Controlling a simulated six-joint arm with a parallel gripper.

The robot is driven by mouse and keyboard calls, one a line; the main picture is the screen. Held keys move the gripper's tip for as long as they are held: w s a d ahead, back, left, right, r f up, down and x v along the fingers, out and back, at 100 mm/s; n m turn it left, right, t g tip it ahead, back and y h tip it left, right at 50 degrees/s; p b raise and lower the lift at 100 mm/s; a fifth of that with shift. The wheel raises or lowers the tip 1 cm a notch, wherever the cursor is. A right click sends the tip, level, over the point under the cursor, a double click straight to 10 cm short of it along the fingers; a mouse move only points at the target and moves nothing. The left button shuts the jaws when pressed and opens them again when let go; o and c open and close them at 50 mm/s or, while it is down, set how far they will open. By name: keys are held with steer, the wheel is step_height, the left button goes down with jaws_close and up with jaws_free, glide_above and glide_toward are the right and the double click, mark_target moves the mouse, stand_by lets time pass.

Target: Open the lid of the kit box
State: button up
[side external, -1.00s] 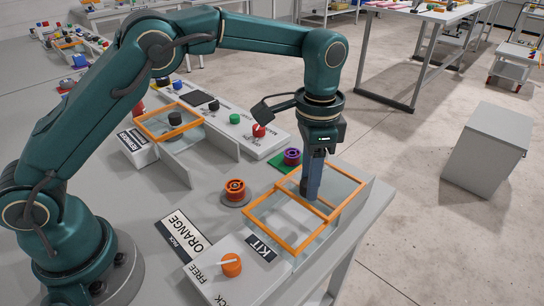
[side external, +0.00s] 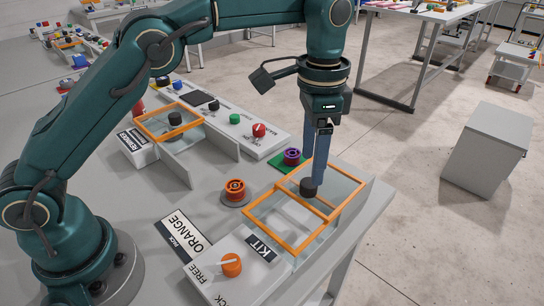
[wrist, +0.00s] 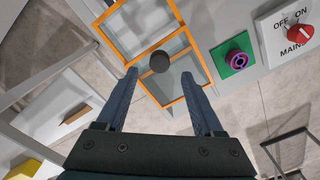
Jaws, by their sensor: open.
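The kit box (side external: 243,214) shows two orange-framed sections side by side, beside the KIT label (side external: 262,247). A dark round knob (side external: 308,187) stands on the right-hand clear pane, near the dividing bar. The orange-framed lid (side external: 346,204) appears to be this right-hand section. I cannot tell whether the left section is covered. My gripper (side external: 317,178) is above the knob, pointing down. In the wrist view the knob (wrist: 159,62) shows between the spread fingers of my gripper (wrist: 159,75), with clear gaps on both sides. Nothing is held.
An orange spool (side external: 235,190) and a purple spool (side external: 291,156) on a green pad stand close to the box. An orange dial (side external: 231,264) is in front. The REMINDER box (side external: 150,125) and a red-knobbed switch panel (side external: 259,130) lie behind.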

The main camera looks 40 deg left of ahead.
steer(key=shift+r, duration=0.25)
